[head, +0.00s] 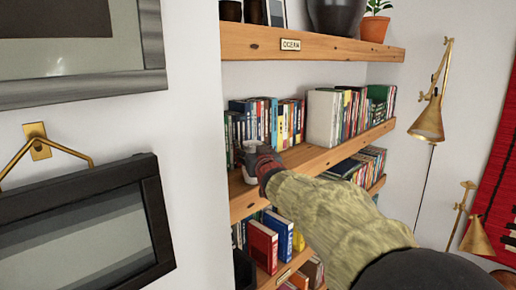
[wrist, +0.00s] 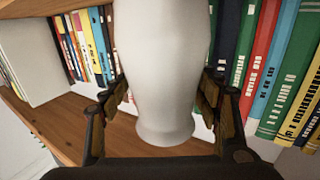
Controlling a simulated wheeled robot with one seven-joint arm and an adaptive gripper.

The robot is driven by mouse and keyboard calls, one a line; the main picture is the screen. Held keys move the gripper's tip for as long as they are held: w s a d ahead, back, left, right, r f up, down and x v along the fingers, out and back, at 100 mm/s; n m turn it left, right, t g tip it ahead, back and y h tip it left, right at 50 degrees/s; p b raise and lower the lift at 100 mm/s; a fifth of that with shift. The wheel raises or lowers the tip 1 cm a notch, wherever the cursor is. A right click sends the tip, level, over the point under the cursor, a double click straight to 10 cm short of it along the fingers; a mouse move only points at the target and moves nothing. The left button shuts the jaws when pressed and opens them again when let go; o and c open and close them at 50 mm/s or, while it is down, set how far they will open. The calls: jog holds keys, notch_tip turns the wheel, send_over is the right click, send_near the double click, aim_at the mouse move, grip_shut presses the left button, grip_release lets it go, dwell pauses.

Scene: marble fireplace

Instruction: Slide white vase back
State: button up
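The white vase (wrist: 162,75) fills the middle of the wrist view, upright on a wooden shelf, with its narrower base showing and its top cut off. In the head view only a small pale part of the vase (head: 247,160) shows beside my gripper (head: 258,160), near the left end of the middle shelf (head: 310,160). In the wrist view the fingers of my gripper (wrist: 164,92) are spread wide, one on each side of the vase and very close to it. I cannot tell whether they press on it.
Upright books (wrist: 270,75) stand close behind and right of the vase in the wrist view. More books and a white binder (wrist: 28,55) are at its left. The upper shelf (head: 310,45) is overhead with pots. A white wall edge (head: 200,150) borders the shelves at left.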

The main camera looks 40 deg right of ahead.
jog(key=shift+c, duration=1.2)
jog(key=c, duration=1.3)
jog(key=shift+w+a+f+b, duration=0.1)
jog(key=shift+w+a+b, duration=0.1)
jog(key=shift+w+b, duration=0.7)
jog(key=shift+w+a+f+b, duration=0.15)
jog(key=shift+w+a+b, duration=0.05)
jog(key=shift+w+b, duration=0.65)
jog(key=shift+w+a+f+b, duration=0.1)
jog(key=shift+w+a+b, duration=0.1)
jog(key=shift+w+b, duration=0.7)
grip_shut()
jog(key=shift+w+a+b, duration=0.2)
jog(key=shift+w+b, duration=0.65)
jog(key=o, duration=1.5)
grip_release()
jog(key=shift+w, duration=0.15)
jog(key=shift+o, duration=0.2)
jog(key=shift+r, duration=0.15)
